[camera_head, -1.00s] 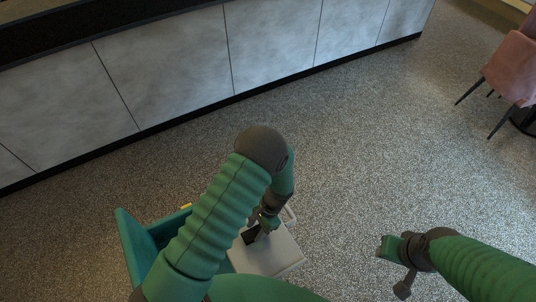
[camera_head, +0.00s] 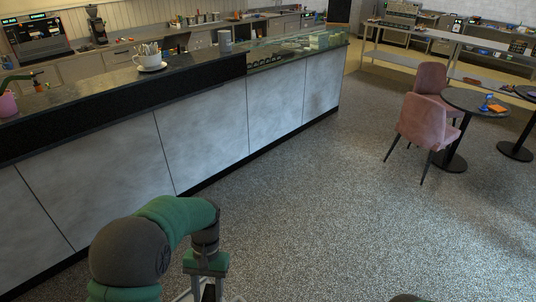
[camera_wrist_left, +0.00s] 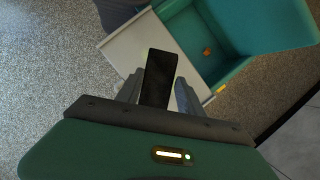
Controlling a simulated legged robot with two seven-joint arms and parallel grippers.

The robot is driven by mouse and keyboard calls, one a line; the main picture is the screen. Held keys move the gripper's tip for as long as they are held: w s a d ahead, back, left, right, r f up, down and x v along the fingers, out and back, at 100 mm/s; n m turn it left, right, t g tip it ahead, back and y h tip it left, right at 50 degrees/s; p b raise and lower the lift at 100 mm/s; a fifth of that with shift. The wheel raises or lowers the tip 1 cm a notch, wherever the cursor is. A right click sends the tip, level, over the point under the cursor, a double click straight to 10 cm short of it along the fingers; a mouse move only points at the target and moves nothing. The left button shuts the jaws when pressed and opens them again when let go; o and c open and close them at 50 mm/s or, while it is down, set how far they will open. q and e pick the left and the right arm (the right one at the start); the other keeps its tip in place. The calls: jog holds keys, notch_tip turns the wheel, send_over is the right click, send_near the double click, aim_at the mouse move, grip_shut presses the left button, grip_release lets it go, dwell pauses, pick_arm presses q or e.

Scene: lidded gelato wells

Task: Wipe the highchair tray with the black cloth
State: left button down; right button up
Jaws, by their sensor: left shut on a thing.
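In the left wrist view the black cloth (camera_wrist_left: 159,76) shows as a dark rectangle between the fingers of my left gripper (camera_wrist_left: 157,90), which is shut on it. The cloth is over the light grey highchair tray (camera_wrist_left: 122,46); I cannot tell whether it touches the surface. The teal highchair body (camera_wrist_left: 270,30) adjoins the tray at the right, with a small orange item (camera_wrist_left: 207,51) inside. In the head view my left gripper (camera_head: 208,291) is at the bottom edge, its fingers cut off. My right gripper is out of view.
Pink chairs (camera_head: 428,125) and a round dark table (camera_head: 478,103) stand at the right. The speckled floor between is open.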

pick_arm(q)
jog(key=a+f+m+y, duration=0.1)
jog(key=a+f+m, duration=0.1)
jog(key=f, duration=0.4)
jog(key=a+f+m+y, duration=0.1)
jog(key=f+m, duration=0.2)
jog(key=f, duration=0.3)
jog(key=a+f+m+t+y+p, duration=0.1)
jog(key=a+f+m, duration=0.1)
jog(key=f, duration=0.4)
jog(key=shift+w+a+m, duration=0.1)
jog(key=shift+a+m, duration=0.25)
jog(key=shift+m, duration=0.15)
notch_tip(320, 180, down, 5)
jog(key=b, duration=0.4)
jog(key=shift+f, duration=0.2)
jog(key=shift+s+a+r+p, duration=0.45)
jog(key=shift+r+p, duration=0.2)
jog(key=shift+p, duration=0.35)
jog(key=shift+s+a, duration=0.2)
jog(key=shift+s, duration=0.05)
jog(key=shift+s+a+f, duration=0.1)
jog(key=shift+s, duration=0.15)
jog(key=shift+w, duration=0.1)
jog(key=shift+f+b, duration=0.4)
jog(key=shift+f, duration=0.25)
